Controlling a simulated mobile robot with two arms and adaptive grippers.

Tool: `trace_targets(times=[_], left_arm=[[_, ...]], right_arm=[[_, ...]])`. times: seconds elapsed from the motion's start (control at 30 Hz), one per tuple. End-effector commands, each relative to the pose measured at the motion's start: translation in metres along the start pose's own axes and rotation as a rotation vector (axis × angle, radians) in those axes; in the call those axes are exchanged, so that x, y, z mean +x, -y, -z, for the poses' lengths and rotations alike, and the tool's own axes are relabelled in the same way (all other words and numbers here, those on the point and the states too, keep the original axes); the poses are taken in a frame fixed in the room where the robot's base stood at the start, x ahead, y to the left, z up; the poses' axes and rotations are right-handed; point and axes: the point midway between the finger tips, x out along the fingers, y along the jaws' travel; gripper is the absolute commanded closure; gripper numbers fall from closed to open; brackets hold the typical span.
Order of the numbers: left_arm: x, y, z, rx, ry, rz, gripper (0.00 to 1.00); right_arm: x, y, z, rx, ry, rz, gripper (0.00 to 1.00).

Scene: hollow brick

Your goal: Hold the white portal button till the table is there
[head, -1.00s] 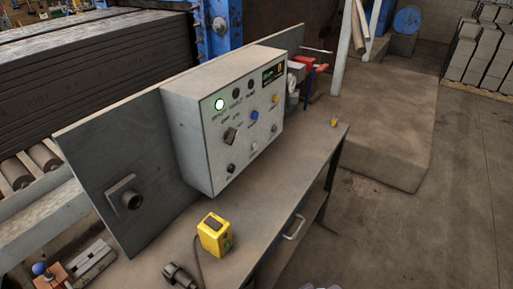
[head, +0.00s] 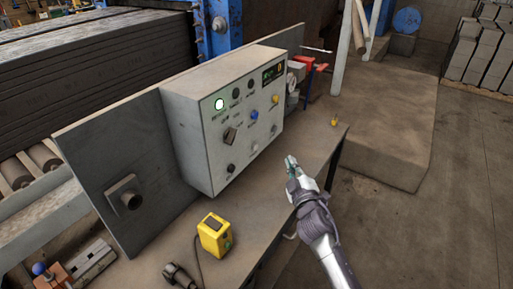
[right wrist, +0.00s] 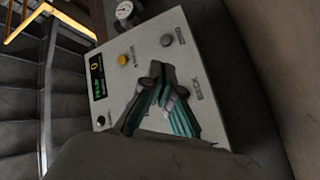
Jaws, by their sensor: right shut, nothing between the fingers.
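The grey control box (head: 215,125) stands on the bench against an upright board. A whitish button (head: 254,148) sits low on its front; its label is too small to read in the head view. A blue button (head: 253,115) and a yellow button (head: 275,99) are above it. My right gripper (head: 291,162) is shut and empty, in front of the box and to the right of the whitish button, apart from it. In the right wrist view the shut fingers (right wrist: 165,88) cover part of the panel; the yellow button (right wrist: 122,60) shows beside them. My left gripper is out of view.
A yellow pendant box (head: 214,235) with a cable and a dark plug (head: 180,275) lie on the bench's near part. Red-handled parts (head: 305,68) stand beyond the box. Open floor lies to the right. A lamp (head: 219,104) on the box is lit.

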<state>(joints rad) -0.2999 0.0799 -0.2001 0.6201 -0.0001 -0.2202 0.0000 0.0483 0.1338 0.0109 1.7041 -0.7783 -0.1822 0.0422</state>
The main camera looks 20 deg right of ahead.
Motion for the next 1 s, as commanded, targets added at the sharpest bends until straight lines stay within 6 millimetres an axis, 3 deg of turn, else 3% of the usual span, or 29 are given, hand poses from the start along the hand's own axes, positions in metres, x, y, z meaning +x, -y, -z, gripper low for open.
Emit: trace_targets(times=[0.47, 1.0], left_arm=[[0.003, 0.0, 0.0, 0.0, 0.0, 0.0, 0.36], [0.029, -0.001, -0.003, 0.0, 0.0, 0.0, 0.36]], right_arm=[[0.005, 0.004, 0.003, -0.001, -0.005, -0.001, 1.0], [0.053, 0.04, 0.037, 0.0, -0.003, -0.002, 1.0]])
